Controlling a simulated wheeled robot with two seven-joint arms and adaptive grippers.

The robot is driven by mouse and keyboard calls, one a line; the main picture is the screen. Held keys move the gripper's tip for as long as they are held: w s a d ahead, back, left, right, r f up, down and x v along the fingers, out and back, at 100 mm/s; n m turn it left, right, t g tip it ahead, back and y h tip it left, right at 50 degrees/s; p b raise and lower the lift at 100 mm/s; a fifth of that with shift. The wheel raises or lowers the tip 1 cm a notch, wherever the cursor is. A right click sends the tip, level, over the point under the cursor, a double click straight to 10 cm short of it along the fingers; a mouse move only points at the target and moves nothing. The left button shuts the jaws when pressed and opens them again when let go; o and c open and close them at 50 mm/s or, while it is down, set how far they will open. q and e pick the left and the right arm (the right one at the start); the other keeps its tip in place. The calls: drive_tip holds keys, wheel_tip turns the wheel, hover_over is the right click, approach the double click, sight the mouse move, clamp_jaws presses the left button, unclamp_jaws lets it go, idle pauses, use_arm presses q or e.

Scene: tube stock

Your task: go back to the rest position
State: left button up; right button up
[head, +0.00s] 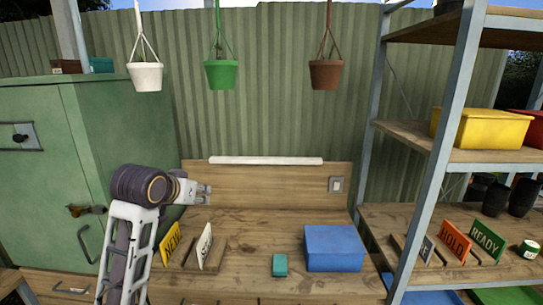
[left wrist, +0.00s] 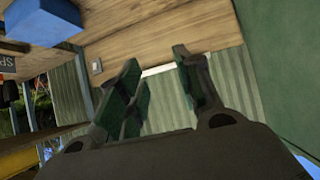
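My left gripper (head: 206,194) is held in the air above the back left of the wooden bench (head: 240,230), pointing right in front of the back board. In the left wrist view its fingers (left wrist: 156,62) stand apart with nothing between them. The back board and ribbed fence show behind the gap. My right gripper is in neither view.
Yellow (head: 170,243) and white (head: 205,246) sign cards stand below the left gripper. A blue box (head: 334,248) and a small teal block (head: 280,265) rest on the bench. A green cabinet (head: 120,120) stands left; shelving (head: 500,156) stands right. Pots hang above.

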use_arm(q)
drive_tip(key=s+f+g, duration=0.2)
drive_tip(key=s+f, duration=0.4)
drive_tip(key=f, duration=0.4)
drive_tip(key=s+f+g+y, duration=0.1)
drive_tip(key=s+f, duration=0.6)
drive_tip(key=f, duration=0.3)
drive_tip(key=s+f+g, duration=0.2)
drive_tip(key=s+f, duration=0.4)
drive_tip(key=f, duration=0.4)
drive_tip(key=s+a+f+g, duration=0.1)
drive_tip(key=s+f, duration=0.2)
drive_tip(key=s, duration=0.3)
drive_tip(key=s+f+g, duration=0.1)
drive_tip(key=s+f, duration=0.3)
drive_tip(key=s, duration=0.1)
drive_tip(key=s+f+g+b, duration=0.1)
drive_tip(key=s+f+g, duration=0.15)
drive_tip(key=f, duration=3.15)
drive_tip(key=s+a+f, duration=0.2)
drive_tip(key=s+f, duration=0.8)
drive_tip(key=s, duration=0.1)
drive_tip(key=s+a+f+b, duration=0.1)
drive_tip(key=s+a+f, duration=0.1)
drive_tip(key=s+f, duration=0.9)
drive_tip(key=shift+s+a+m+y, duration=0.2)
drive_tip(key=shift+s+m+y, duration=0.2)
drive_tip(key=shift+g, duration=0.25)
